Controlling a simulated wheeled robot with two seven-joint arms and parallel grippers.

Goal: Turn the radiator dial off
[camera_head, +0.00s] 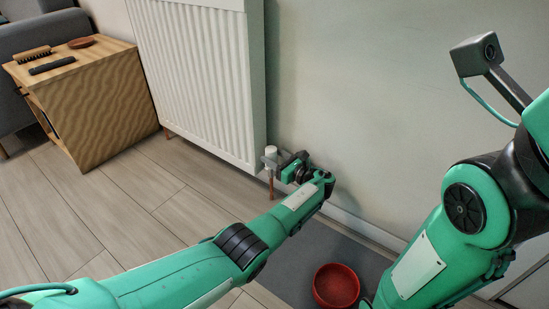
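The radiator (200,75) is a white ribbed panel on the wall. Its dial (270,152) is a small white cylinder at the lower right corner, above a copper pipe. My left gripper (280,164) is right beside the dial, reaching in from the lower right. Its fingers are small and partly hidden, so I cannot tell whether they touch the dial or how far apart they are. My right arm (470,210) fills the right side, and its gripper does not show clearly.
A wooden cabinet (100,105) with a brush (33,54), a dark object (52,65) and a brown dish (81,42) stands left of the radiator. A red bowl (336,286) sits on a grey mat (285,268) near the wall. The wooden floor at left is clear.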

